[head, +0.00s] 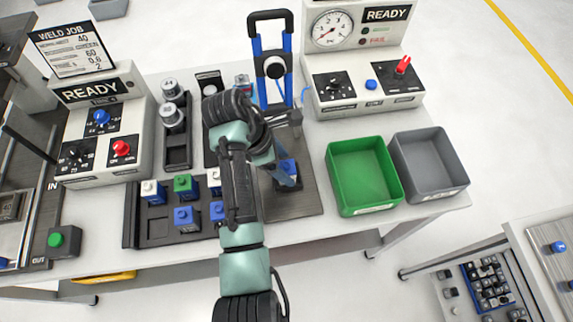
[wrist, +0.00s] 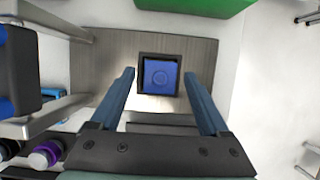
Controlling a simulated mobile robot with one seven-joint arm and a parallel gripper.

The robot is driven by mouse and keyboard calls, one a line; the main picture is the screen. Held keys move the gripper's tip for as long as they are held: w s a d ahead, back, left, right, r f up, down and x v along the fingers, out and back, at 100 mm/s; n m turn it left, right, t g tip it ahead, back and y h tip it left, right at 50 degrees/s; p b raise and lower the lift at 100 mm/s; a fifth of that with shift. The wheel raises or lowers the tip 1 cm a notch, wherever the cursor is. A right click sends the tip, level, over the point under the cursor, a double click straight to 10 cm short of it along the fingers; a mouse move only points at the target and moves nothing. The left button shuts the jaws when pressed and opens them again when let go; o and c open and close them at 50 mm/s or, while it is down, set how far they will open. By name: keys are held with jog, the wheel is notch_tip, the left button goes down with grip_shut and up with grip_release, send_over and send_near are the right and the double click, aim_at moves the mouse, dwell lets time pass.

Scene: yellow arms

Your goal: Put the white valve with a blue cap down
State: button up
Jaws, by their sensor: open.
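A blue square-topped piece (wrist: 160,78) with a round mark sits in a dark square holder (wrist: 144,60) on a metal plate in the wrist view. My gripper (wrist: 160,74) is open, one blue finger on each side of the piece with gaps visible. Only the piece's top shows, so I cannot tell whether it is the blue cap of the white valve. In the head view the dark holder (head: 289,187) is partly hidden by my gripper (head: 287,172).
A black tray (head: 133,228) with several blue pieces is left of my arm. A green bin (head: 363,173) and grey bin (head: 430,162) stand to the right. A blue-and-black clamp frame (head: 272,62) rises behind the metal plate (head: 310,205).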

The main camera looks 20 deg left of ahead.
jog(key=p+v, duration=0.3)
jog(key=v, duration=0.7)
jog(key=shift+a, duration=0.1)
